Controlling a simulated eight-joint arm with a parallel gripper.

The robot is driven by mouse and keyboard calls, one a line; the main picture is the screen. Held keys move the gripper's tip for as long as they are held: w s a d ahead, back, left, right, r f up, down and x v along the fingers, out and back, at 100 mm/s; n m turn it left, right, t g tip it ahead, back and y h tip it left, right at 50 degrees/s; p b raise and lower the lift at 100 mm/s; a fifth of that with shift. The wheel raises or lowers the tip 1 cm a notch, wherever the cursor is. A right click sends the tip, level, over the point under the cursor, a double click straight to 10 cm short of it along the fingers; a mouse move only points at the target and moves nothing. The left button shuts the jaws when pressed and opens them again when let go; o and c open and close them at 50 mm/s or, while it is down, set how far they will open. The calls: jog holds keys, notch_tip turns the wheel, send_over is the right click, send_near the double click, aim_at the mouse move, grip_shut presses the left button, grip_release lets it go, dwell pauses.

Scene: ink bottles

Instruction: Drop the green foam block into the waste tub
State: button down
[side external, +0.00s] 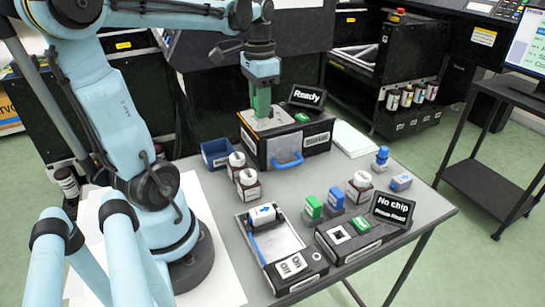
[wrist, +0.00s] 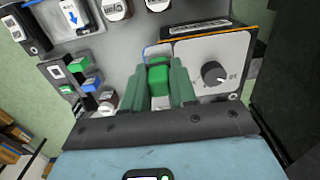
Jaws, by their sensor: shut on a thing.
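My gripper (side external: 262,110), with dark green fingers, points down over the top of the Stirrer box (side external: 307,137). In the wrist view, its fingers (wrist: 159,74) are closed on a bright green block (wrist: 158,80), which I take to be the green foam block. In the side view the fingers hide the block, and I cannot tell whether it touches the box top. A dark blue open tub (side external: 216,152), likely the waste tub, stands on the table left of the box, below and to the left of my gripper.
Dark bottles with white caps (side external: 248,186) stand in front of the tub. Labelled green (side external: 312,207) and blue (side external: 337,198) blocks stand mid-table. A "Ready" display (side external: 307,96) rises close right of my gripper. A blue handle (side external: 287,161) sticks out from the box front.

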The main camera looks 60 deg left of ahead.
jog(key=s+a, duration=0.8)
jog(key=s, duration=0.1)
notch_tip(320, 180, down, 7)
jog(key=shift+d+r, duration=0.2)
jog(key=shift+w, duration=0.1)
jog(key=c, duration=0.8)
grip_release()
jog(key=shift+r, duration=0.1)
notch_tip(320, 180, up, 12)
jog(key=shift+f, duration=0.1)
